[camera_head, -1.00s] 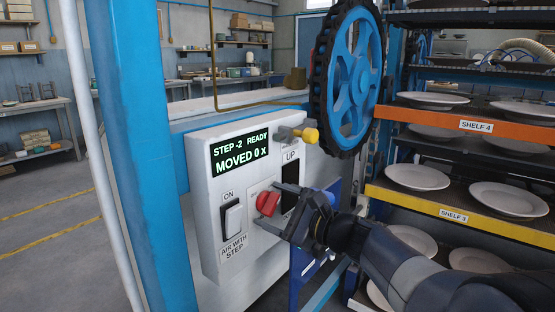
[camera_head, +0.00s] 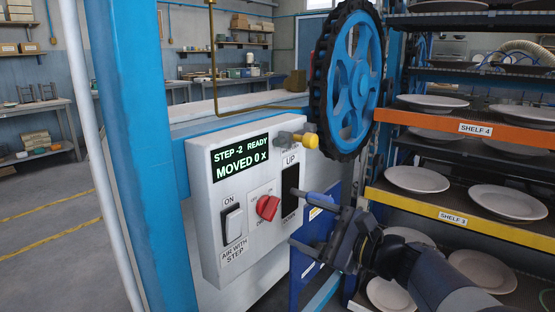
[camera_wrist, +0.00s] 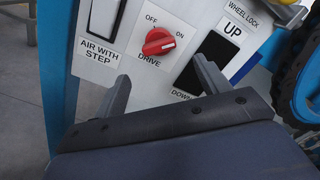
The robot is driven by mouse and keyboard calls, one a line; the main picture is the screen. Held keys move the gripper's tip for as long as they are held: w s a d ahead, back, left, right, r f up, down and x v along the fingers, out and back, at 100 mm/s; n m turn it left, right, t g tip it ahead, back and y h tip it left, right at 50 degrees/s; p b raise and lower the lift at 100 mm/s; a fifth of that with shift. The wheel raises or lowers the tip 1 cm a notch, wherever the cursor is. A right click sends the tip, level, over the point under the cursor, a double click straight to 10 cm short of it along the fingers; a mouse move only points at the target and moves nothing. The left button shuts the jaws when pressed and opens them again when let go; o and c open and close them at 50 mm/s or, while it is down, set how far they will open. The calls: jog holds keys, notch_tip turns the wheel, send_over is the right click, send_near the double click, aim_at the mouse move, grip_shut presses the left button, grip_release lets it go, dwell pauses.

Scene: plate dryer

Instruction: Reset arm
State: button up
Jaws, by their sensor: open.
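My gripper (camera_head: 298,217) is open and empty, to the right of the red drive knob (camera_head: 267,207) and apart from it. The knob sits on the white control panel (camera_head: 205,190), whose screen reads "STEP -2 READY, MOVED 0 X". In the wrist view the knob (camera_wrist: 158,41) shows ahead, between and beyond my two spread fingers (camera_wrist: 161,82), with OFF and ON labels around it.
A white on switch (camera_head: 233,222) is left of the knob. A yellow wheel lock knob (camera_head: 310,139) sticks out at the panel's top. A blue handwheel (camera_head: 352,80) stands above. Shelves with plates (camera_head: 505,202) fill the right side. Open floor (camera_head: 45,240) lies left.

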aim_at(277, 208)
jog(key=b+x, duration=0.1)
jog(key=x, duration=0.8)
jog(key=shift+a, duration=0.1)
jog(key=shift+d+f+n+b, duration=0.15)
jog(key=shift+d+n+b, duration=0.05)
jog(key=shift+n+b, duration=0.4)
jog(key=shift+s+n+b, duration=0.1)
jog(key=shift+n+b, duration=0.2)
jog(key=shift+n, duration=0.3)
jog(key=n, duration=0.2)
jog(key=n+b, duration=0.1)
jog(key=shift+r+n, duration=0.2)
jog(key=shift+n, duration=0.2)
jog(key=n+b, duration=0.1)
jog(key=n, duration=0.2)
jog(key=shift+d+r, duration=0.1)
jog(key=shift+r, duration=0.1)
jog(key=n, duration=0.4)
jog(key=shift+r, duration=0.15)
jog(key=n+p, duration=0.1)
jog(key=n, duration=0.3)
jog(key=shift+n, duration=0.4)
jog(key=shift+s+d, duration=0.3)
